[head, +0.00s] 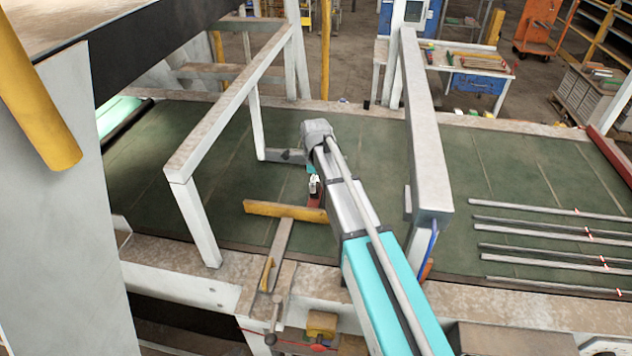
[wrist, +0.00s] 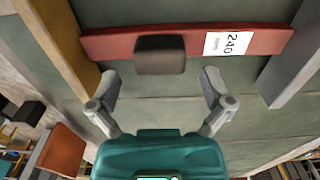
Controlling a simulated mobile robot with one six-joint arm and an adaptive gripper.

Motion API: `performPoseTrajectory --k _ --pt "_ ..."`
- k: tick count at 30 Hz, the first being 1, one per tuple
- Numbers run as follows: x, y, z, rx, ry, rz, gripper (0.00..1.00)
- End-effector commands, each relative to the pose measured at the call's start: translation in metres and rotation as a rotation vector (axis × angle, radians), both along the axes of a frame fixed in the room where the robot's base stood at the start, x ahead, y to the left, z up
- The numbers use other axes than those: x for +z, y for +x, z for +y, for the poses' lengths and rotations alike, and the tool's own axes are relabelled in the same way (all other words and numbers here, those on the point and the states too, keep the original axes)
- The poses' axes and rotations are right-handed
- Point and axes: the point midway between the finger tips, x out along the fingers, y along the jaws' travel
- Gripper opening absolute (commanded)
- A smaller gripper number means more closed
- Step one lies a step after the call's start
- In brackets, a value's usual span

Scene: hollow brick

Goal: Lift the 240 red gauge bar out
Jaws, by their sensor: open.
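The red gauge bar (wrist: 120,41) lies across the upper part of the wrist view, with a white label reading 240 (wrist: 229,43) and a dark block-shaped grip (wrist: 160,54) on it. Its ends meet a yellow bar (wrist: 62,50) on the left and a grey bar (wrist: 291,60) on the right. My gripper (wrist: 159,80) is open, with one finger to each side of the dark grip and the tips just short of it in the picture. In the head view, only a small part of the red bar (head: 317,200) shows beside my arm; my fingers are mostly hidden.
The yellow bar (head: 285,211) and a grey bar (head: 285,156) lie on the green belt (head: 360,120). White frame posts and rails (head: 225,115) (head: 425,130) rise on both sides of my arm. Several thin grey rods (head: 545,230) lie at the right.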

Motion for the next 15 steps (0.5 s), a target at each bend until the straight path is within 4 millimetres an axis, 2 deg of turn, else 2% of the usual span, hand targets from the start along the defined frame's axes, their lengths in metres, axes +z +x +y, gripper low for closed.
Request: performPoseTrajectory --k 1,6,15 --pt "-0.008 0.000 0.000 0.000 0.000 0.000 1.00" --pt "-0.019 0.000 0.000 0.000 0.000 0.000 1.00" --pt "-0.027 0.000 -0.001 -0.001 0.000 0.000 1.00"
